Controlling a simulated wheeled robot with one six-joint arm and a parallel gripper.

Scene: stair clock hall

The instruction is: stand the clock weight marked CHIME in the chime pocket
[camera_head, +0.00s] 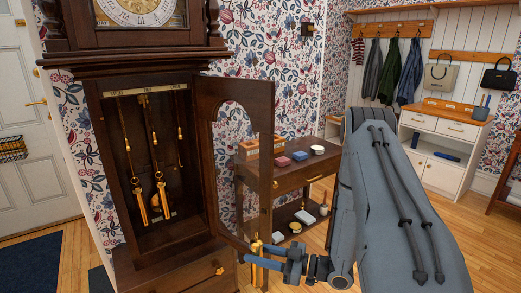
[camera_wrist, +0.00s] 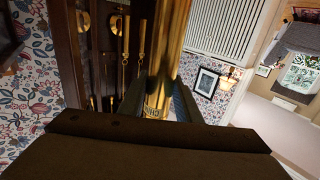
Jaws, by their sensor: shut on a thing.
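My gripper (camera_head: 258,262) is shut on a brass weight (camera_head: 257,274) low in front of the open clock door. In the wrist view the same weight (camera_wrist: 170,60) stands large between the fingers (camera_wrist: 158,105), and part of a label starting "CH" (camera_wrist: 153,112) shows on it. The tall clock case (camera_head: 98,150) is open, with two brass weights (camera_head: 140,203) (camera_head: 163,196) hanging low inside and a third line at the right with no large weight visible on it. A lettered strip (camera_head: 145,90) runs across the top inside. I cannot make out the chime pocket.
The glazed clock door (camera_head: 205,150) stands open to the right, close to my gripper. Behind it a side table (camera_head: 300,172) holds small boxes and a white dish, with small items on its lower shelf.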

